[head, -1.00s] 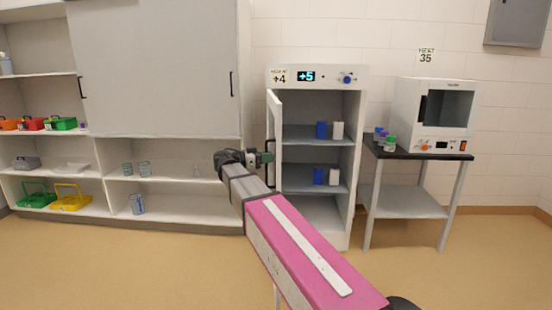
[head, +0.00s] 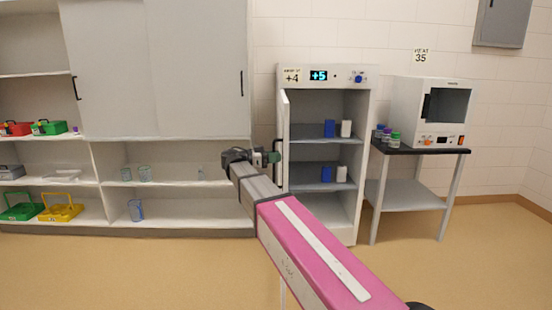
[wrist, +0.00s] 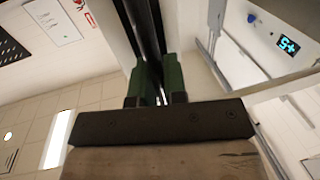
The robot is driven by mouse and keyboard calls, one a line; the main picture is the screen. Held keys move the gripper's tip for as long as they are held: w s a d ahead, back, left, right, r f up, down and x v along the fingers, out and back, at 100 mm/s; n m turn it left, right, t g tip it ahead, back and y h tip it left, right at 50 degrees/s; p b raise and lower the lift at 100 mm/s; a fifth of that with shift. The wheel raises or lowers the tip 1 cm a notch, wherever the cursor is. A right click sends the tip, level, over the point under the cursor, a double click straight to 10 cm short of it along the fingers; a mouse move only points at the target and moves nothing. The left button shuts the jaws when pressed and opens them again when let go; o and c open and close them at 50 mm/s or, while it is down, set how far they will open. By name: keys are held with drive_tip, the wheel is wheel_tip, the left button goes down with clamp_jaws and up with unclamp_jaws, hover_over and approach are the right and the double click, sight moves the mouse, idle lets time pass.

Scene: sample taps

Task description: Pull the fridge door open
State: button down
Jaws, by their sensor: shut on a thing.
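The white fridge (head: 325,76) stands against the wall right of the shelving, with a lit "+5" display on its top panel. Its door (head: 284,140) stands open on the left side, seen nearly edge-on, and the shelves inside are visible. My gripper (head: 273,158) is at the door's outer face, shut on the dark door handle (head: 279,148). In the wrist view, the green fingers (wrist: 156,84) close on both sides of the dark handle bar (wrist: 147,30). The display also shows there (wrist: 288,45).
Blue and white containers (head: 330,128) stand on the fridge shelves. A small table (head: 420,150) right of the fridge bears a white oven-like box (head: 402,108) and several small jars. Shelving with a grey sliding panel (head: 155,70) stands left. The floor in front is clear.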

drive_tip(key=shift+s, duration=0.2)
drive_tip(key=c, duration=1.5)
unclamp_jaws()
drive_tip(key=shift+w+a, duration=0.1)
drive_tip(key=a, duration=0.3)
drive_tip(key=s+a, duration=0.1)
drive_tip(key=a, duration=0.6)
drive_tip(key=shift+s+a, duration=0.25)
drive_tip(key=shift+a, duration=0.05)
